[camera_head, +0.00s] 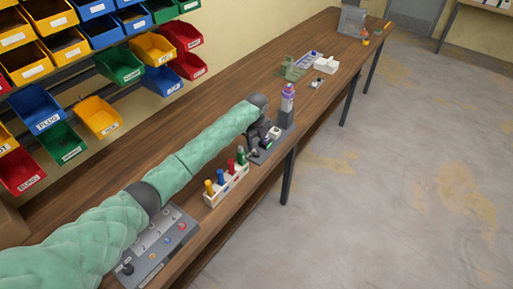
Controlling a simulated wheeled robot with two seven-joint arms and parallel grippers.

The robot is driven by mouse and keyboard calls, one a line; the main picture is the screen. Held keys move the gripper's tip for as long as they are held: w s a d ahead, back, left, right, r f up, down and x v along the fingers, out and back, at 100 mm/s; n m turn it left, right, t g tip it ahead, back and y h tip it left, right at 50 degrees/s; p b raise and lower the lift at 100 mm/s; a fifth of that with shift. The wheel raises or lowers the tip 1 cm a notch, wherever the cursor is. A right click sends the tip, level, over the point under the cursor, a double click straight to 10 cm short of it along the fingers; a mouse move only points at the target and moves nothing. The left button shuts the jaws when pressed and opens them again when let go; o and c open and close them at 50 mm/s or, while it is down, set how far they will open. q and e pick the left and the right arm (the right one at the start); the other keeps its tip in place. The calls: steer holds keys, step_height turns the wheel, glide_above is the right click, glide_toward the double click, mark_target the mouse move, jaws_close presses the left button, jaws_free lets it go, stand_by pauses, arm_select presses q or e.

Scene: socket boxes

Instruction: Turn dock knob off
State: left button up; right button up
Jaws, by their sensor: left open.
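The dock (283,137) is a grey base at the front edge of the wooden bench. A purple-and-white bottle (288,96) stands upright in its grey holder. A small pale part, possibly the knob (275,132), shows on the dock; its setting is too small to read. My left arm, in a green sleeve, reaches in from the left along the bench. My left gripper (264,140) is open, pointing down over the near end of the dock, close to the pale part. Contact cannot be told, and the wrist hides some of the dock. My right gripper is out of view.
A white rack (226,187) with several coloured-handled tools stands just left of the dock. A grey control panel (158,252) lies beneath my arm. Coloured bins (98,117) hang at the upper left. Farther right are a green holder (291,70) and a white block (326,65).

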mark_target(256, 152)
arm_select(q)
steer(key=f+p, duration=0.1)
steer(key=f, duration=0.3)
steer(key=shift+w+p, duration=0.2)
steer(key=shift+p, duration=0.15)
steer(key=shift+s+f, duration=0.15)
steer(key=shift+f, duration=0.65)
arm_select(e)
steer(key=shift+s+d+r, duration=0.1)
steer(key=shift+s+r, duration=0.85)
arm_select(q)
steer(key=c, duration=1)
